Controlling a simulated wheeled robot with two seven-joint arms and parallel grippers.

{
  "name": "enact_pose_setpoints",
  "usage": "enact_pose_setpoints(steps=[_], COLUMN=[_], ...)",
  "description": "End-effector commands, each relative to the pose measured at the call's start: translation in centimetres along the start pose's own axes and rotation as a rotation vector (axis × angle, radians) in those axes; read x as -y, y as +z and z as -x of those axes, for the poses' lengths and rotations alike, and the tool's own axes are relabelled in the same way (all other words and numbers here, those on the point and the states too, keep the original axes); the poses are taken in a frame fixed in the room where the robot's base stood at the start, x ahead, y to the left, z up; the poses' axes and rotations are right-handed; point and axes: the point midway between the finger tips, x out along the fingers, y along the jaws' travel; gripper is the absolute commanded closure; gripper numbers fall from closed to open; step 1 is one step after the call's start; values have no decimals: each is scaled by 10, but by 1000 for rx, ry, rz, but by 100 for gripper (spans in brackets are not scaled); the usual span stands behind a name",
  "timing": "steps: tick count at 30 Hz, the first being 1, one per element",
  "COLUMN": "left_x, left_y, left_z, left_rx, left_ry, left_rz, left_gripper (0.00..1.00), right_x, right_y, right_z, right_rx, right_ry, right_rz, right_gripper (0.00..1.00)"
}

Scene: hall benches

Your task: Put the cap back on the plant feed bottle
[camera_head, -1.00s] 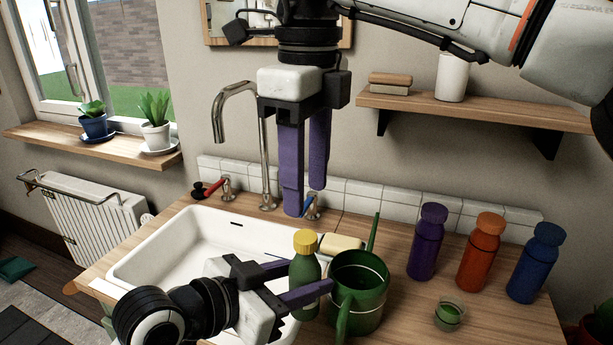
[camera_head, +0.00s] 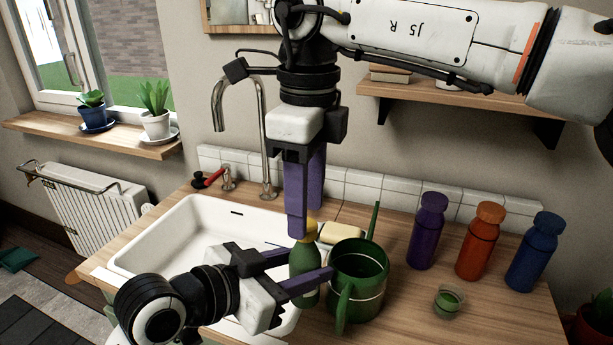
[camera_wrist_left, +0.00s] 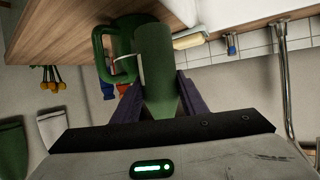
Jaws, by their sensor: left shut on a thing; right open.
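The green plant feed bottle (camera_head: 304,266) stands upright at the sink's right edge. The yellow cap (camera_head: 313,232) is at its top, partly hidden by a right finger. My left gripper (camera_head: 305,268) is shut on the bottle's body from the left, a purple finger on each side. The bottle also shows between the left fingers in the left wrist view (camera_wrist_left: 157,65), where I cannot make out the cap. My right gripper (camera_head: 307,210) points down from above, open, its fingertips at the cap's height. I cannot tell whether they touch the cap.
A green watering can (camera_head: 372,270) stands close right of the bottle, with a yellowish sponge or soap bar (camera_head: 341,232) behind. Purple (camera_head: 428,232), orange (camera_head: 480,243) and blue (camera_head: 533,255) bottles and a small green cup (camera_head: 449,302) stand farther right. The sink (camera_head: 150,243) lies left.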

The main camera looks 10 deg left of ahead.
Motion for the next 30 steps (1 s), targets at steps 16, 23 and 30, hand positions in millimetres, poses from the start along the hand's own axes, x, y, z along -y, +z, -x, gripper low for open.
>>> enact_pose_setpoints(steps=[16,23,30], left_x=[0,0,0], left_y=[-1,-1,-1], left_z=[0,0,0], left_rx=[-2,-2,-2], left_ry=[0,0,0], left_rz=[0,0,-1], left_gripper=[100,100,100], right_x=[0,0,0], right_y=[0,0,0], right_z=[-24,-23,-23], right_rx=[0,0,0], right_ry=[-1,-1,-1], right_rz=[-1,-1,-1], right_gripper=[55,92,100])
